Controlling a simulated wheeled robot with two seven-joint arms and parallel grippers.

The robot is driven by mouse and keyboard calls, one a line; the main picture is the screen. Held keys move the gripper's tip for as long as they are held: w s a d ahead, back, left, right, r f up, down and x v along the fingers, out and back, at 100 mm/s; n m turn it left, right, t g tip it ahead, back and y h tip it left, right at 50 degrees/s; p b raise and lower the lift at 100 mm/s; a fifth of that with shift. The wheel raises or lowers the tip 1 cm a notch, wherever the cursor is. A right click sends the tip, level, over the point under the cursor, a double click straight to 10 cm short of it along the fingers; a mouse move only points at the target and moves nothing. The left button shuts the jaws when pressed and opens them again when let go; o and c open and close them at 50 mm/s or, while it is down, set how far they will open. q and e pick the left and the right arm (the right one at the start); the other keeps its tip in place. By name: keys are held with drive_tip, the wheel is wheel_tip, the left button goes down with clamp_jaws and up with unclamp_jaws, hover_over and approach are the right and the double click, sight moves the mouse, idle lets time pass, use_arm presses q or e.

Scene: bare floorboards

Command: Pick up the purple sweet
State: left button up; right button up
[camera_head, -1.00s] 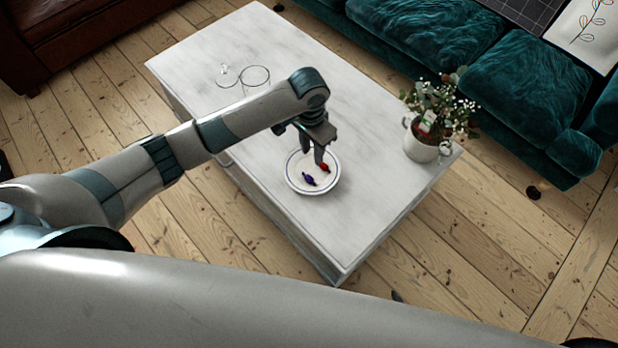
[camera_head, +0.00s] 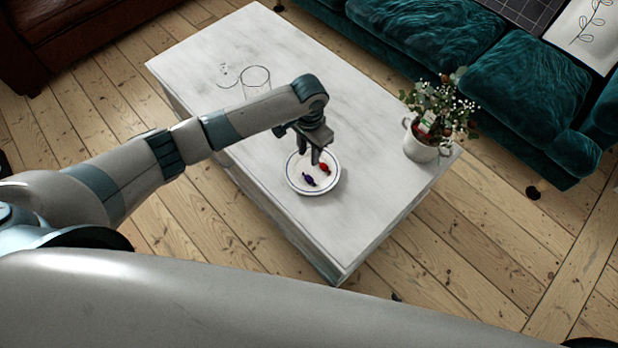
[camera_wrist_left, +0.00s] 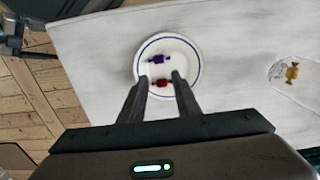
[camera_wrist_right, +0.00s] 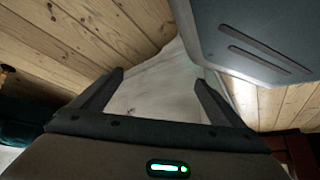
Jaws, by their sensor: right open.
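The purple sweet (camera_head: 309,180) lies on a white plate with a blue ring (camera_head: 292,184), beside a red sweet (camera_head: 324,169). My left gripper (camera_head: 318,160) is above the plate's far side, open and empty. In the left wrist view, the purple sweet (camera_wrist_left: 159,59) lies beyond the fingertips, and the red sweet (camera_wrist_left: 163,83) shows between the fingers of the left gripper (camera_wrist_left: 160,82). My right gripper (camera_wrist_right: 157,80) is open with nothing between its fingers; it shows only in its own wrist view.
The plate stands on a pale table (camera_head: 340,220). A white pot with flowers (camera_head: 422,148) stands at the right end. A teal sofa (camera_head: 520,85) is behind.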

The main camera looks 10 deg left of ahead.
use_arm(q)
hover_over(310, 177)
wheel_tip(310, 177, down, 8)
drive_tip(key=shift+a+r, duration=0.1)
drive_tip(key=shift+a, duration=0.05)
use_arm(e)
drive_tip(key=shift+s+d+f, duration=0.25)
drive_tip(key=shift+s, duration=0.25)
drive_tip(key=shift+w, duration=0.1)
use_arm(q)
drive_tip(key=shift+f, duration=0.55)
drive_tip(key=f, duration=0.3)
drive_tip(key=shift+w+d+f, duration=0.1)
drive_tip(key=shift+d+f, duration=0.1)
drive_tip(key=shift+f, duration=0.45)
use_arm(e)
drive_tip(key=shift+s+d, duration=0.1)
drive_tip(key=shift+s, duration=0.2)
